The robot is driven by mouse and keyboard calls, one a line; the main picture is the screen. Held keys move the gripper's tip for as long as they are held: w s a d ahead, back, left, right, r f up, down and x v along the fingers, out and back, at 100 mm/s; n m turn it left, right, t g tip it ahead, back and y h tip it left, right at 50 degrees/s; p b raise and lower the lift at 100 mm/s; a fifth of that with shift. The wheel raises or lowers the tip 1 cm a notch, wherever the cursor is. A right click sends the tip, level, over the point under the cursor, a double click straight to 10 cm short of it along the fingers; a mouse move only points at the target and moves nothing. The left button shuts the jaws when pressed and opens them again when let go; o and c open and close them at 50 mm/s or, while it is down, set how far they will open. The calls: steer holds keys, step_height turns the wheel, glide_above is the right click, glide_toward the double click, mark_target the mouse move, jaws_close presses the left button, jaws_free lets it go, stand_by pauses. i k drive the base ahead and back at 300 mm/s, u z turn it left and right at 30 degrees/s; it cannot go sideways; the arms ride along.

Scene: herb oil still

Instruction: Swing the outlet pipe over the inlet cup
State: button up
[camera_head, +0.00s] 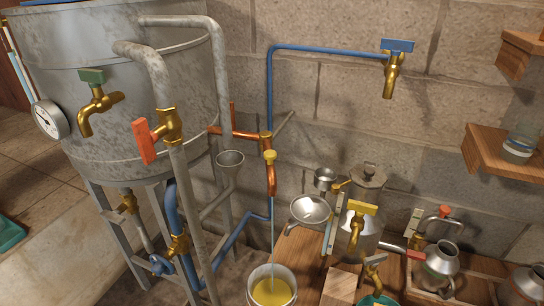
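A copper outlet pipe (271,181) hangs down from brass fittings in the middle of the head view, with a yellow knob at its top. A thin pale stream falls from its lower end into a bucket (250,287) that holds yellow liquid. A small grey funnel-shaped cup (230,158), which looks like the inlet cup, stands to the left of the pipe by the grey tank legs. The outlet pipe's end is apart from this cup and over the bucket. My gripper is not in view.
A large grey tank (130,85) with taps and a gauge fills the left. A blue pipe (325,49) runs along the wall to a brass tap. Wooden shelves (505,155) stick out at right.

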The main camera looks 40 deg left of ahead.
mark_target(265, 137)
steer(key=k, duration=0.3)
steer(key=u, duration=1.25)
steer(key=i, duration=0.5)
steer(key=u, duration=0.4)
steer(key=k, duration=0.85)
steer(key=z, duration=0.35)
